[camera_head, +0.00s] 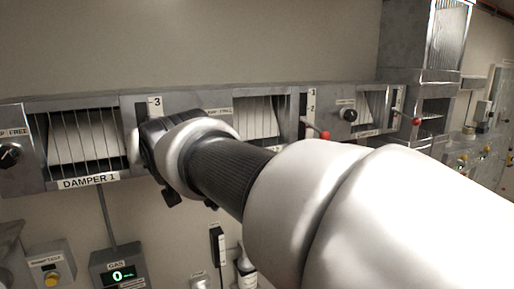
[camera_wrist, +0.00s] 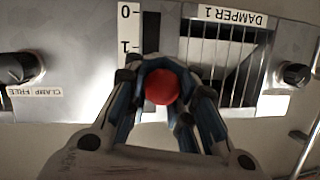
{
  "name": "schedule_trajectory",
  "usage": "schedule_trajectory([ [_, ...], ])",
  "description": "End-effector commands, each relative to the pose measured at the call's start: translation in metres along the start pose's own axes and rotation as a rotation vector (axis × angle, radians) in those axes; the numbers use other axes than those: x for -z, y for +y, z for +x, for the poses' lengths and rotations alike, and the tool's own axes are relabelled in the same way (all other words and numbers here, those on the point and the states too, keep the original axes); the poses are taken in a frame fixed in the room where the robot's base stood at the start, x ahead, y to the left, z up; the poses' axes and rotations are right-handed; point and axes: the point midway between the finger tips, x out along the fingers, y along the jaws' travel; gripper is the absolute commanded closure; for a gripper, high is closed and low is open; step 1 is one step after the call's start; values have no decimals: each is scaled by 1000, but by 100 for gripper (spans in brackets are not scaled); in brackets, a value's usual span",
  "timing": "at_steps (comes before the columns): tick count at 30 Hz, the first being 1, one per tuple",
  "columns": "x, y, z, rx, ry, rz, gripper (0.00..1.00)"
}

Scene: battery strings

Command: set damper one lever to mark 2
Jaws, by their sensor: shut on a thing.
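The red knob of the damper one lever (camera_wrist: 160,87) sits between the fingers of my gripper (camera_wrist: 162,80) in the wrist view. The fingers are shut around it. The scale strip (camera_wrist: 129,28) beside it shows 0 and 1 in the wrist view; the knob is below the 1 there, and the marks further down are hidden by my gripper. In the head view my gripper (camera_head: 150,150) covers the lever, and only the 3 shows at the top of its scale (camera_head: 154,106). The DAMPER 1 label (camera_head: 89,182) is left of my gripper.
The damper one grille (camera_head: 85,138) is left of my gripper. Further right are other dampers with red lever knobs (camera_head: 324,135) and a black dial (camera_head: 347,115). A gas readout box (camera_head: 118,268) hangs below. A black clamp dial (camera_wrist: 14,67) is left in the wrist view.

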Motion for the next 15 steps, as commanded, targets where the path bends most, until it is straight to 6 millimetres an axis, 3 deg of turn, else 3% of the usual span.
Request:
schedule_trajectory([
  [1, 17, -3, -5, 7, 33, -1, 100],
  [15, 22, -4, -6, 7, 34, -4, 100],
])
